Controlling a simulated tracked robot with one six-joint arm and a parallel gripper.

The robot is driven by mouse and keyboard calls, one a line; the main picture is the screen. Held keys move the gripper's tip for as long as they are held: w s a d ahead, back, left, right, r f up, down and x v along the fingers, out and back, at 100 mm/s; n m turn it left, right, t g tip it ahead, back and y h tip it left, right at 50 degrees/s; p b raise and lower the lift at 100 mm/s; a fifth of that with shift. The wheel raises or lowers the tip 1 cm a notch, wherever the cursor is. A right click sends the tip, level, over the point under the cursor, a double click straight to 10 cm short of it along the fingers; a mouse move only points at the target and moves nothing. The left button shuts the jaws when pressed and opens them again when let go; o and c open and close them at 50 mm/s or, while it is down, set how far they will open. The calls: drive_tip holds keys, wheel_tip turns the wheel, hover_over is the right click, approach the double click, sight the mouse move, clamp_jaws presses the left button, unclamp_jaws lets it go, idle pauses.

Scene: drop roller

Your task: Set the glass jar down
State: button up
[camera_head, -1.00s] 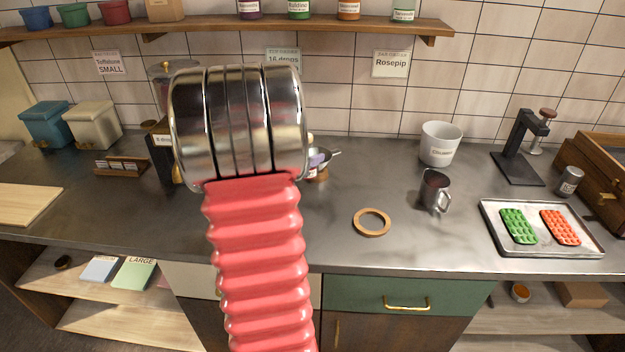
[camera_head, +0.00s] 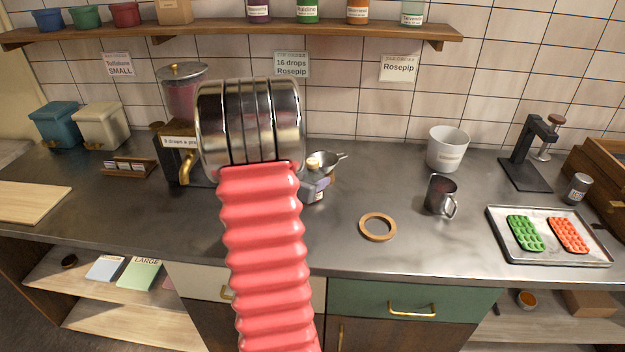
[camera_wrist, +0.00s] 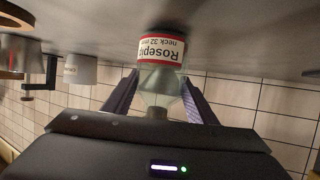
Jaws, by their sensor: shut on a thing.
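The glass jar (camera_wrist: 150,77) shows in the wrist view, which is upside down. It is clear, with a red-bordered white label reading "Rosepip" and "neck 32 mm". My gripper (camera_wrist: 160,100) has its purple fingers on both sides of the jar and is shut on it. A dark reflection lies right by the jar's base, so it is at or very near the counter; I cannot tell if it touches. In the head view my arm partly hides my gripper (camera_head: 315,184) and the jar. A grey cone shape shows within or before the jar, unclear which.
The steel counter (camera_head: 370,190) has free room right of my gripper, around a wooden ring (camera_head: 377,227). A metal mug (camera_head: 440,196), a white bucket (camera_head: 447,148) and a tray (camera_head: 590,258) with molds stand further right. A dispenser (camera_head: 184,100) stands behind left; a metal funnel-like item (camera_head: 328,160) is close behind.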

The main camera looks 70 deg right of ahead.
drive_tip(key=shift+f, duration=0.1)
drive_tip(key=o, duration=1.4)
drive_tip(key=shift+c, duration=0.2)
drive_tip(key=shift+a+r, duration=0.25)
drive_tip(key=shift+a, duration=0.1)
drive_tip(key=v, duration=1.1)
drive_tip(key=shift+a, duration=0.1)
